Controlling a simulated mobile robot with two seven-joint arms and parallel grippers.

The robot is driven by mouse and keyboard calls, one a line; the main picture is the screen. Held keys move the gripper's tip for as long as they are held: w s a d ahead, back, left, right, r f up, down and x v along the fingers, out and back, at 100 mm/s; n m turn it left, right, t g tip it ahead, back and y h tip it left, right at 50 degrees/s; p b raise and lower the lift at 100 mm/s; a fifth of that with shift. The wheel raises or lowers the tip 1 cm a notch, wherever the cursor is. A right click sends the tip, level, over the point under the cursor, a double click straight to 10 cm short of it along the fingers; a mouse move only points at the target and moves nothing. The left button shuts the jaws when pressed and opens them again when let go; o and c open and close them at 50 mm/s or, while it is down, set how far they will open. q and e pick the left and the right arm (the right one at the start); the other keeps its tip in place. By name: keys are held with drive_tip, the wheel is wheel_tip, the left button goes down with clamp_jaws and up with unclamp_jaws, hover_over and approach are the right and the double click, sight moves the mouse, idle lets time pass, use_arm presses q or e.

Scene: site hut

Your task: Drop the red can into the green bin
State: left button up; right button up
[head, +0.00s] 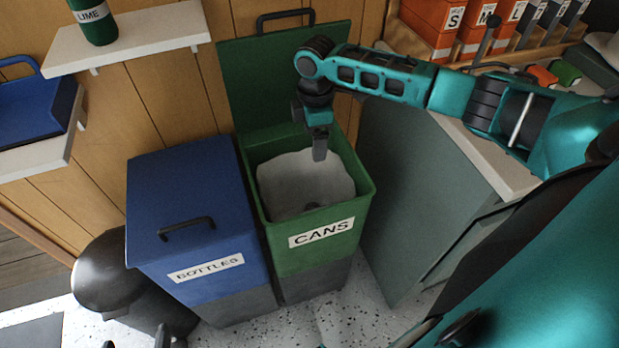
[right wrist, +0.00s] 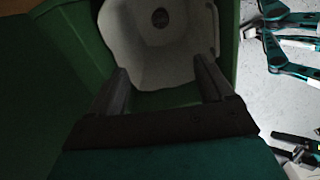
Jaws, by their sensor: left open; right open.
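The green bin (head: 364,199), labelled CANS, stands open with its lid up against the wall and a pale liner inside. My right gripper (head: 320,150) points down over its opening. In the right wrist view my right gripper (right wrist: 161,70) is open, with nothing between its fingers. A small dark round thing (right wrist: 160,17) shows at the bottom of the liner; I cannot tell whether it is a can. No red can is clearly visible in either view. My left gripper (head: 135,338) shows only as two spread, dark fingertips at the bottom edge of the head view.
A closed blue bin (head: 190,180), labelled BOTTLES, stands left of the green bin. A black rounded container (head: 105,275) is beside it. A grey-green cabinet (head: 405,190) stands close on the right. A shelf (head: 130,38) with a green LIME can (head: 93,20) is at upper left.

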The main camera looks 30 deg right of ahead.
wheel_tip(320, 180, up, 13)
drive_tip(key=p, duration=0.2)
idle(0.5)
drive_tip(key=shift+f, duration=0.1)
